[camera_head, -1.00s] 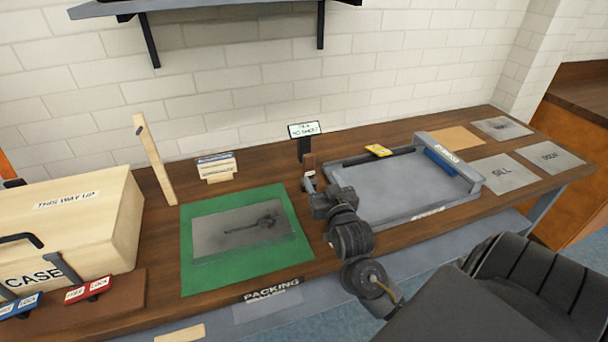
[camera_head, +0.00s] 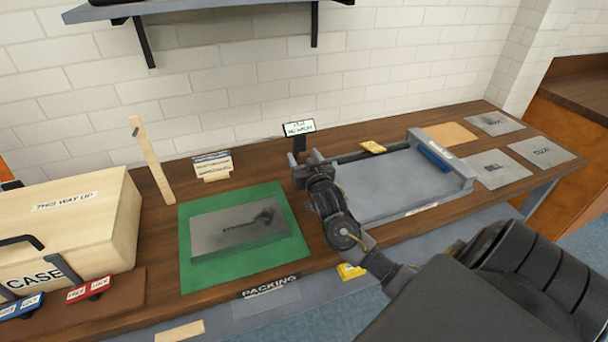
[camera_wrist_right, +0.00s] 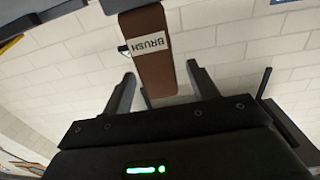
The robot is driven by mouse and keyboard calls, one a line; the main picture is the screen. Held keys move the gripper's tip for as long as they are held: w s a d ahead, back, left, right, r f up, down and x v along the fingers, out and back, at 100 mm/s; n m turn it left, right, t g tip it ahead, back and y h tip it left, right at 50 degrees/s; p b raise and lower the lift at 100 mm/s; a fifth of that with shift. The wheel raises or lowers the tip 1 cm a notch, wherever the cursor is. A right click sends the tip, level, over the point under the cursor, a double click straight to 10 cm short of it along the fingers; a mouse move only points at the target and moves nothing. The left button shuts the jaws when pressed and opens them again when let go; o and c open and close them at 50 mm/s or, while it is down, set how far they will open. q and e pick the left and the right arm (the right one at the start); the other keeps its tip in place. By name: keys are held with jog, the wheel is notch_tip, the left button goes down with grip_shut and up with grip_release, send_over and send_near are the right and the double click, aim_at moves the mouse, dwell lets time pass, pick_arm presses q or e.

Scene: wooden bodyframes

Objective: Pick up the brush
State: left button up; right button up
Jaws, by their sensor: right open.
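The brush (camera_wrist_right: 152,65) shows in the right wrist view as a brown block with a white BRUSH label. Its near end lies between the two fingers of my right gripper (camera_wrist_right: 160,70), which are spread with a gap on each side of it. In the head view my right gripper (camera_head: 303,167) is at the back of the bench, just below a small sign, and it hides the brush there. My left gripper is not in view.
A small sign (camera_head: 299,128) stands right behind my right gripper. A grey tray (camera_head: 385,190) lies to its right, and a green mat (camera_head: 200,275) with a grey slab (camera_head: 210,235) to its left. A wooden case (camera_head: 85,225) stands far left.

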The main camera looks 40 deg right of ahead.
jog(key=shift+w, duration=0.1)
jog(key=c, duration=0.9)
jog(key=shift+c, duration=0.8)
jog(key=shift+r, duration=0.15)
